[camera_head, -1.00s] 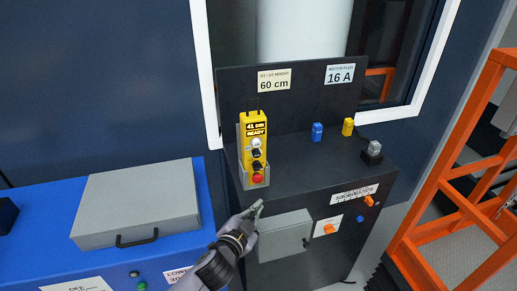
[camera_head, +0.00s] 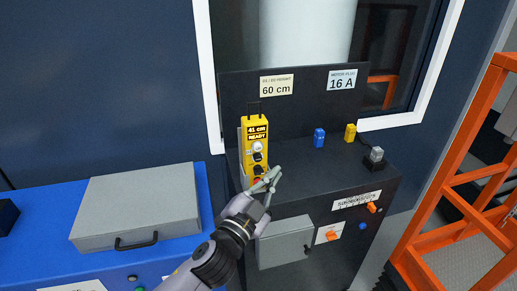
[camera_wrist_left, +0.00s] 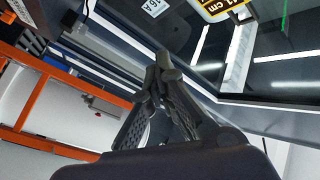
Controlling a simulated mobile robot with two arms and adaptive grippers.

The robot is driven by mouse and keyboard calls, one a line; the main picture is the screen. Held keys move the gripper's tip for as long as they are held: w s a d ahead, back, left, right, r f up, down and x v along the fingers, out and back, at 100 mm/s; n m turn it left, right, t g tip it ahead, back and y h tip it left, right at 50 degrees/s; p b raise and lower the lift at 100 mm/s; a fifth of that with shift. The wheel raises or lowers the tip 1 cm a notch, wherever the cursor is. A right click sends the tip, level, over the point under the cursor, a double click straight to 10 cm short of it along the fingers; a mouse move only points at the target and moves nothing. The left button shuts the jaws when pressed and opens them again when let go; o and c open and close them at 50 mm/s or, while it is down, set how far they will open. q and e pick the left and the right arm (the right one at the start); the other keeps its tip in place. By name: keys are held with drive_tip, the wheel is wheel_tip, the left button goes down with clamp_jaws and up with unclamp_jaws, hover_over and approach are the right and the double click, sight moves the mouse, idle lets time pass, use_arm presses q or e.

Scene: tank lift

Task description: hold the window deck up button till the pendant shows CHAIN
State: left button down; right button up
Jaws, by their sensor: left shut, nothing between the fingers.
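The yellow pendant (camera_head: 247,160) stands in a grey holder on the dark console, and its display (camera_head: 257,131) reads "41 cm READY". Below the display are a white button (camera_head: 257,146) and two black buttons; the red button at the bottom is mostly hidden behind my fingers. My left gripper (camera_head: 269,178) is shut and empty, in front of the pendant's lower right side; whether it touches cannot be told. In the left wrist view its fingers (camera_wrist_left: 165,62) point up, and part of the yellow display (camera_wrist_left: 217,9) shows at the top. My right gripper is not in view.
The console (camera_head: 330,165) carries blue (camera_head: 319,138) and yellow (camera_head: 350,132) plugs and a grey connector (camera_head: 376,155). Signs behind read "60 cm" and "16 A". A grey case (camera_head: 135,205) lies on a blue bench at left. An orange frame (camera_head: 450,190) stands at right.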

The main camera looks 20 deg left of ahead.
use_arm(q)
drive_tip(key=w+a, duration=0.4)
drive_tip(key=w, duration=0.3)
drive_tip(key=shift+a, duration=0.4)
idle(1.1)
drive_tip(key=shift+w+a, duration=0.2)
drive_tip(key=shift+w, duration=0.2)
drive_tip(key=shift+w+a, duration=0.35)
drive_tip(key=shift+w, duration=0.1)
idle(2.5)
drive_tip(key=shift+s, duration=0.1)
idle(0.8)
drive_tip(key=shift+s+d, duration=0.55)
drive_tip(key=shift+s, duration=0.2)
drive_tip(key=shift+s+d+p, duration=0.25)
drive_tip(key=shift+s+d, duration=0.45)
drive_tip(key=shift+s, duration=0.35)
drive_tip(key=shift+s+d+p, duration=0.2)
drive_tip(key=shift+s+d, duration=0.5)
drive_tip(key=shift+s, duration=0.3)
